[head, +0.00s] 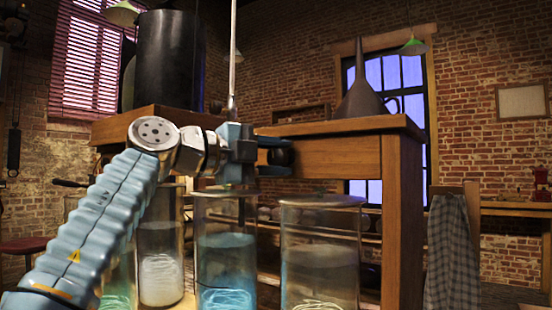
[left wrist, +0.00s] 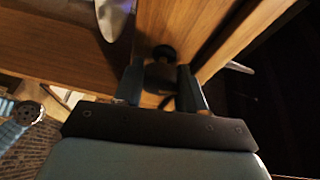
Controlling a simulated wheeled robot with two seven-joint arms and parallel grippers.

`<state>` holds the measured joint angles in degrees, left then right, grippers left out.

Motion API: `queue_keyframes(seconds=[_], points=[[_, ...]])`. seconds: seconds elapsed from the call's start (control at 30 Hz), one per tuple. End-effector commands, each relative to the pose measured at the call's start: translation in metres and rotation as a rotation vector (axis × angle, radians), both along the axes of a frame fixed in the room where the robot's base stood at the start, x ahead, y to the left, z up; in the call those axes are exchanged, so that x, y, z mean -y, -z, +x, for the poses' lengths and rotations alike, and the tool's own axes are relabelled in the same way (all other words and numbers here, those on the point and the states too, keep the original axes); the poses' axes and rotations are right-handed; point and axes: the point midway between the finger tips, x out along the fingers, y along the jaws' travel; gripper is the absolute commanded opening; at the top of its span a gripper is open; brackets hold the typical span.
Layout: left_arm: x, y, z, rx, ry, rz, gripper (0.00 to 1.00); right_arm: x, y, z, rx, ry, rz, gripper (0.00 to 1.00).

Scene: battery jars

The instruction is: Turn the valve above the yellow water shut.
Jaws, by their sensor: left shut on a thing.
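My left gripper (head: 276,156) reaches in from the left at the front edge of the wooden shelf, above the jars. It is shut on a dark valve (left wrist: 163,54), whose round end shows just beyond the fingers in the left wrist view (left wrist: 160,88). Most of the valve is hidden by the fingers. A glass jar with a pale cream coil (head: 320,265) stands below and right of the gripper; its liquid looks dull, and I cannot tell if it is yellow. A jar of blue water (head: 226,262) stands below the gripper. My right gripper is not in view.
A checked cloth (head: 452,250) hangs at right.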

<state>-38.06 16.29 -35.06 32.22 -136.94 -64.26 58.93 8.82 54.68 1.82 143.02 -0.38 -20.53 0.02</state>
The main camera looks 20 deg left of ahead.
Motion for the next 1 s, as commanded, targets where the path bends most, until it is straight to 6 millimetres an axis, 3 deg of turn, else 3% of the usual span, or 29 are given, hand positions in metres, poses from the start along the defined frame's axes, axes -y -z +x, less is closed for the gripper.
queue_keyframes(seconds=[0.3,0.87,0.9,1.0], points=[[0.0012,0.0025,0.0010,0.030,0.002,0.101,0.09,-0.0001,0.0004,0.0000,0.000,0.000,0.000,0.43],[0.0019,0.0033,0.0006,0.034,0.006,0.123,0.09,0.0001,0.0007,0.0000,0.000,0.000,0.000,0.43],[0.0019,0.0033,0.0006,0.034,0.006,0.123,0.43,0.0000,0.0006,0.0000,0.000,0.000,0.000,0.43],[0.0015,0.0028,0.0005,0.036,0.005,0.121,0.58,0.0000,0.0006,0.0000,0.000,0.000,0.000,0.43]])
